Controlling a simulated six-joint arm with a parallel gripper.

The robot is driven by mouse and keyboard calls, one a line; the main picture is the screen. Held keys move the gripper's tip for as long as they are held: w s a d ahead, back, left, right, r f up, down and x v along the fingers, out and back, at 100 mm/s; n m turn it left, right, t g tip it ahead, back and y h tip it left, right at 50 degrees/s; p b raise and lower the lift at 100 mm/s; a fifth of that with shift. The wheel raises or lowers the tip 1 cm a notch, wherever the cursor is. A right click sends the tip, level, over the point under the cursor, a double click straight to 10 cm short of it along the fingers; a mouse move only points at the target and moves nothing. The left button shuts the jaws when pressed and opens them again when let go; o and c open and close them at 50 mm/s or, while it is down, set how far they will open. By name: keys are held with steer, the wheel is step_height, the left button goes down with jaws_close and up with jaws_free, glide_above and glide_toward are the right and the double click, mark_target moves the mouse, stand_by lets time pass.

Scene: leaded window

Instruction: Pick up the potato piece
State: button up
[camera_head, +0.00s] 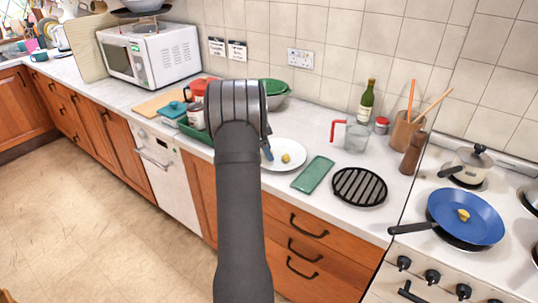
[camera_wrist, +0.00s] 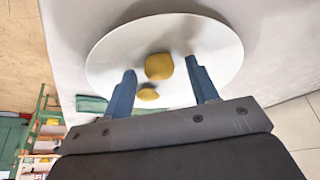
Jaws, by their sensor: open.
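A yellow potato piece (camera_head: 286,158) lies on the white plate (camera_head: 300,148) on the counter. In the wrist view two yellow pieces show on the plate (camera_wrist: 106,58): a larger one (camera_wrist: 159,66) and a smaller, darker one (camera_wrist: 148,94). My gripper (camera_wrist: 160,70) is open above the plate. The larger piece shows between the blue fingertips and the smaller one nearer the palm, by the left finger. Neither is visibly gripped. In the head view my arm hides most of the gripper; only a bit of blue finger shows by the plate's left edge.
A blue pan (camera_head: 480,222) on the stove holds another yellow piece (camera_head: 463,215). A green tray (camera_head: 313,175), a black round grill (camera_head: 359,187) and a measuring jug (camera_head: 356,137) stand right of the plate. Stacked dishes and a green bin (camera_head: 198,133) lie left of my arm.

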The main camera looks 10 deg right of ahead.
steer(key=c, duration=1)
steer(key=shift+c, duration=0.2)
steer(key=shift+r, duration=0.2)
